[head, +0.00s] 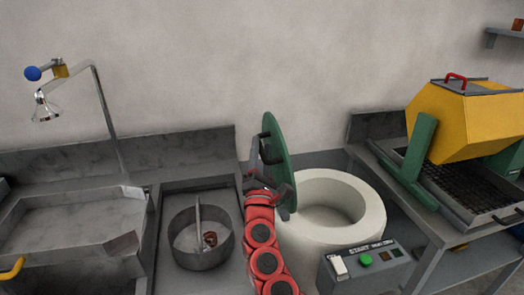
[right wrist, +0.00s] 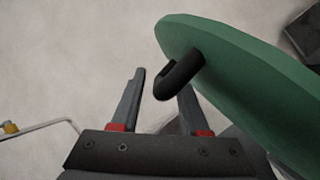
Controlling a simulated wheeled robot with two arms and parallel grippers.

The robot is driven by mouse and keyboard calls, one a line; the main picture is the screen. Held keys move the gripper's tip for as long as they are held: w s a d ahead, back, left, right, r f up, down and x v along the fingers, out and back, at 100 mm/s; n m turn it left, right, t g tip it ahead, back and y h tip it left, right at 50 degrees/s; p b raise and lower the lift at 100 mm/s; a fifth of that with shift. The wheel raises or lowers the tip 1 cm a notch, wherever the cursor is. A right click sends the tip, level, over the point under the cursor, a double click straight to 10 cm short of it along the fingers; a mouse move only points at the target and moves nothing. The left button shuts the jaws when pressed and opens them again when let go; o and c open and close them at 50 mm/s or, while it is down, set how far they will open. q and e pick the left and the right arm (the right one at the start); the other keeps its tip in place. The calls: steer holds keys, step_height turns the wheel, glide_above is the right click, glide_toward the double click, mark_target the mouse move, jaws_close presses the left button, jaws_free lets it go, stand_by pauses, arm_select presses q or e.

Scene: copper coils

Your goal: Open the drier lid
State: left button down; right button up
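The drier (head: 366,212) is a white round tub, and its round opening is uncovered. Its green lid (head: 277,150) stands nearly upright at the tub's left side, and it also fills the right of the right wrist view (right wrist: 245,75). The lid has a black handle (right wrist: 178,76) on its left-facing side. My right gripper (head: 266,172) is beside that face of the lid. In the right wrist view its two fingers (right wrist: 160,103) are apart, with the handle's hooked end near the right finger and reaching into the gap. I cannot tell whether they touch. My left gripper is not in view.
A control box (head: 365,262) with a green button stands in front of the drier. A metal pot (head: 202,252) with a copper coil sits in the recess at left, beside a sink (head: 70,215). A yellow tumbler (head: 465,122) stands on a bench at right.

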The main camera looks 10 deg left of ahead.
stand_by(0.3)
steer(key=b+v, duration=0.2)
steer(key=v, duration=1.5)
steer(key=shift+s, duration=0.25)
